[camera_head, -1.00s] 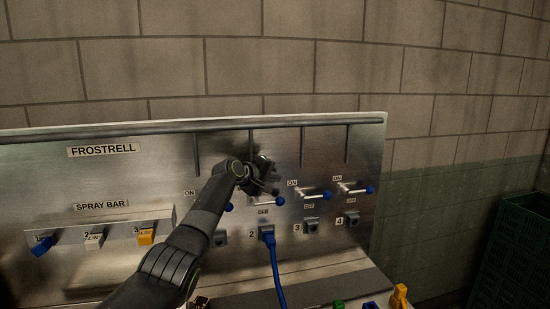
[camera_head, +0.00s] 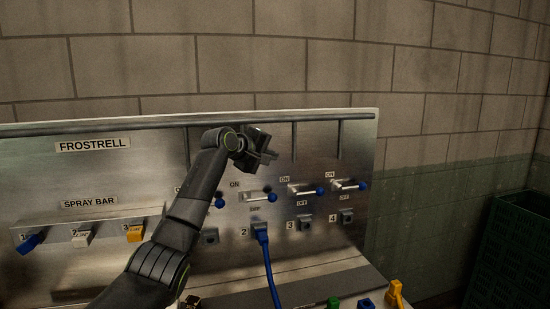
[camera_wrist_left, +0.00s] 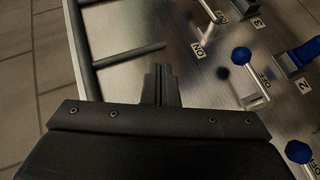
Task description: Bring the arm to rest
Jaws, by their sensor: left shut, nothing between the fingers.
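My left arm (camera_head: 180,230) comes in from the lower left in the head view. My left gripper (camera_head: 272,157) is in front of the upper panel, above the lever of station 2 (camera_head: 260,197), and touches no lever that I can see. In the left wrist view the gripper's fingers (camera_wrist_left: 160,82) are together with nothing between them. A blue-knobbed lever (camera_wrist_left: 241,56) lies to their right, apart from them. My right gripper is not in view.
The steel panel (camera_head: 90,175) carries several levers, numbered sockets and a spray bar row of coloured plugs (camera_head: 82,237). A blue hose (camera_head: 269,265) hangs from socket 2. Loose coloured plugs (camera_head: 395,290) sit on the front ledge. A dark green crate (camera_head: 510,255) stands at the right.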

